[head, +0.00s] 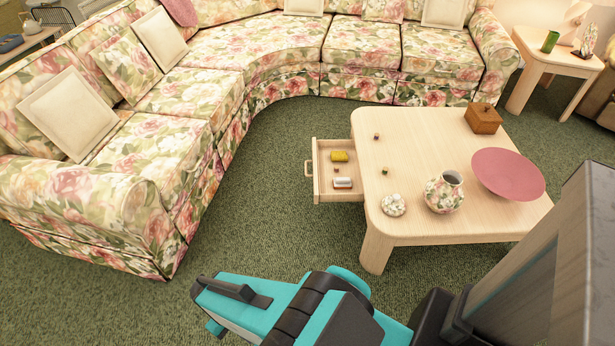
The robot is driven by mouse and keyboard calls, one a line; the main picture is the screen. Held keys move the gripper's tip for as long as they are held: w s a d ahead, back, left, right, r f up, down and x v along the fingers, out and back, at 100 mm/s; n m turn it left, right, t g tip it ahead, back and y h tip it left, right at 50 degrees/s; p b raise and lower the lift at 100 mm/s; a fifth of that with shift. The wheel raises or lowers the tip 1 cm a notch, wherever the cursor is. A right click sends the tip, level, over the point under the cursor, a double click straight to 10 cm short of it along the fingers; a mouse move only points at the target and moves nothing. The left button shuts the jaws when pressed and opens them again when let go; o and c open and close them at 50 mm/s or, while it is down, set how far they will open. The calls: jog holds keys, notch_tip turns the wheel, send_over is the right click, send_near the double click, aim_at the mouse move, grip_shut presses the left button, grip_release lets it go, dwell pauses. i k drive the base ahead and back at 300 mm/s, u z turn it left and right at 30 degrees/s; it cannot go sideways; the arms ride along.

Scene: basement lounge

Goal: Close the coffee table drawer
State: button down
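The light wood coffee table (420,124) stands right of centre in the head view. Its drawer (325,187) is pulled out from the left side. The drawer has a small handle (308,169) on its outer left face.
A floral sectional sofa (185,95) curves along the left and back. Green carpet (260,190) is clear between sofa and drawer. The tabletop holds a floral vase (444,194), a pink bowl (508,174) and a wooden box (483,120). A side table (545,60) stands at the back right.

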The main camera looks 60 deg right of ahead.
aim_at(323, 175)
jog(key=z, duration=0.05)
jog(key=i, duration=0.9)
jog(key=u, duration=0.05)
